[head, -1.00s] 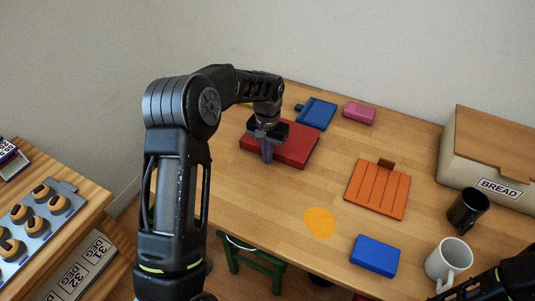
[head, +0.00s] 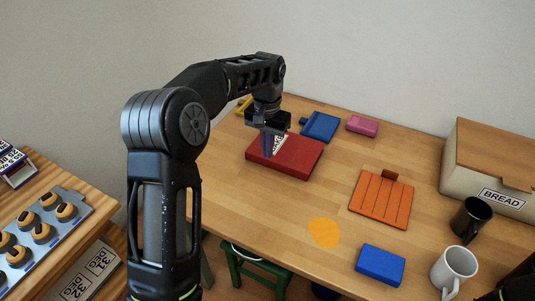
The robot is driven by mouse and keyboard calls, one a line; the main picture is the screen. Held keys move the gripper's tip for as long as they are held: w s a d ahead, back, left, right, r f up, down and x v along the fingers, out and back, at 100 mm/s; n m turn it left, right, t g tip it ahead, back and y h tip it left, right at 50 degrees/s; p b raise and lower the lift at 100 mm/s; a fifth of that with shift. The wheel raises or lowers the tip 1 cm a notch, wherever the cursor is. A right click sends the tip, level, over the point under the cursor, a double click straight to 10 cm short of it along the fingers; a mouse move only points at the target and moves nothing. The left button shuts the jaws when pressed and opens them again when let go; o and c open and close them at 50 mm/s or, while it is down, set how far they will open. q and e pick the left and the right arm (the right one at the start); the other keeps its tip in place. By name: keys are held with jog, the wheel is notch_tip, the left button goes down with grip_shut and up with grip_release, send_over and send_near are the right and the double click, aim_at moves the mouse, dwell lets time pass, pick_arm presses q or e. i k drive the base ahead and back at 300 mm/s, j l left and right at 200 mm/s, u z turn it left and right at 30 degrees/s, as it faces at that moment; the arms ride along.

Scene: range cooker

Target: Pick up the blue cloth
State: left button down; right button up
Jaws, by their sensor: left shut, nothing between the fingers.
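A plain blue folded block (head: 380,264), which looks like the blue cloth, lies flat near the table's front edge at the lower right. A second blue thing (head: 320,127), flat with a small tab at its left, lies at the back of the table. My left gripper (head: 268,147) points down over a flat red block (head: 297,160), shut and empty, away from both blue things. Whether its fingertips touch the red block is hard to tell. A dark part at the bottom right corner seems to be my right arm; its gripper is not in view.
An orange slatted board (head: 382,199) lies mid-table. A black mug (head: 470,218), a white mug (head: 454,268) and a bread box (head: 490,175) stand at the right. A pink block (head: 362,125) is at the back. An orange disc (head: 324,233) lies left of the blue block.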

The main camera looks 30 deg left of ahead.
aim_at(377, 263)
jog(key=k, duration=1)
